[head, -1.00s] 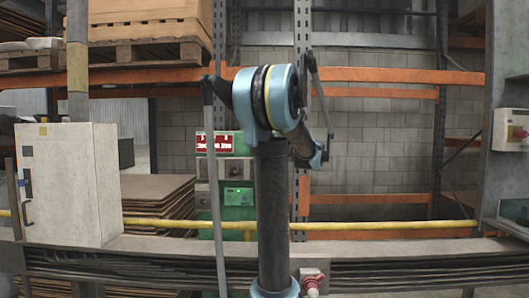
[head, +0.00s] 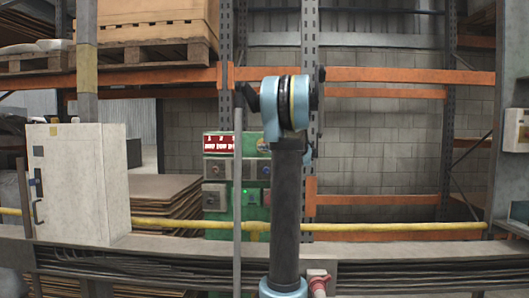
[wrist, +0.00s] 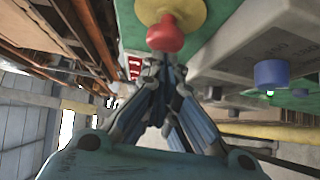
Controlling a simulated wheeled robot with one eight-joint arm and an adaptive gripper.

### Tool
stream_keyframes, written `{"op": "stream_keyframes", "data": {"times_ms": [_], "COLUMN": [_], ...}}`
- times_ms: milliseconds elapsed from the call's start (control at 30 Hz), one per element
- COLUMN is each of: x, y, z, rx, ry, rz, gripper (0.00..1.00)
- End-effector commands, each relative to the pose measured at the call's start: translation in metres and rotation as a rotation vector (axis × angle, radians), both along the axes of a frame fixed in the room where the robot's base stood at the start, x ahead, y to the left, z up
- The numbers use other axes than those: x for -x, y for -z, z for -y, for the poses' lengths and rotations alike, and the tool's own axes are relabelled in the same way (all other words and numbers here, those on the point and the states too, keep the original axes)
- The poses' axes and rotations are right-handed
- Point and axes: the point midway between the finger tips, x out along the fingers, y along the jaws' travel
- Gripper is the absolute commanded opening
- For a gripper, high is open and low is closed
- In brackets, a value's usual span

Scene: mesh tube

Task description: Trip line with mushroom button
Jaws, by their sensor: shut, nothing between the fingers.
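The red mushroom button (wrist: 166,35) on a round yellow base (wrist: 187,12) shows at the top of the wrist view. It is mounted on a green panel (wrist: 125,22). My gripper (wrist: 163,62) is shut and empty, its fingertips just below the button in the picture; I cannot tell whether they touch it. In the head view the green control panel (head: 222,217) stands behind my arm. It carries a red display (head: 220,144) with white text too small to read.
Blue buttons (wrist: 270,73) on grey boxes lie right of my gripper in the wrist view. A yellow rail (head: 400,227) runs across the head view. A grey cabinet (head: 75,185) stands left, with stacked sheets (head: 165,190) beside it. Orange racking (head: 400,75) stands behind.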

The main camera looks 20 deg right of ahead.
Motion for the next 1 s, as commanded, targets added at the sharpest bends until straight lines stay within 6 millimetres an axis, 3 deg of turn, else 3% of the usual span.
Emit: {"op": "stream_keyframes", "data": {"times_ms": [367,700,1000], "x": [-0.002,-0.021,-0.021], "y": [0.000,0.000,0.000], "z": [0.001,0.007,0.007], "rx": [0.000,0.000,0.000], "ry": [0.000,0.000,0.001], "rz": [0.000,0.000,0.000], "gripper": [0.00,0.00,0.00]}}
